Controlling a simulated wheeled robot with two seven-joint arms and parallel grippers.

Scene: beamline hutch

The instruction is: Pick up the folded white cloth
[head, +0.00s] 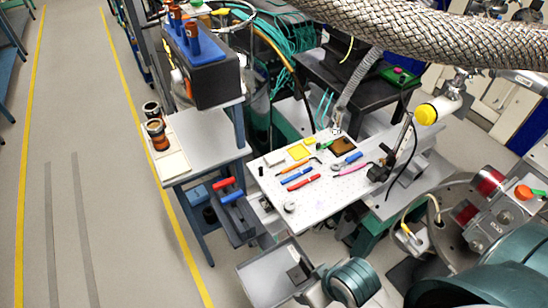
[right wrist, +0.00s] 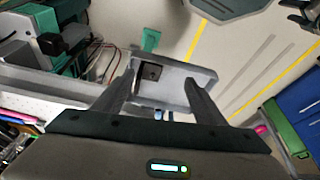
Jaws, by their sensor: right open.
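A small flat white piece (head: 274,158), which looks like the folded white cloth, lies at the back left of the perforated white board (head: 330,198) in the head view. It lies just left of a yellow square (head: 299,152). I cannot make out its folds. In the right wrist view my right gripper (right wrist: 162,74) is open, with nothing between its fingers. Beyond the fingers is a grey tray (right wrist: 178,88) with a black item. The white piece cannot be made out in the wrist view. My left gripper is not clearly seen in either view.
A grey side table (head: 210,141) with jars on a pale pad stands left. A grey tray (head: 262,278) sits in front. A thick braided hose (head: 390,35) crosses above. The floor at left is clear.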

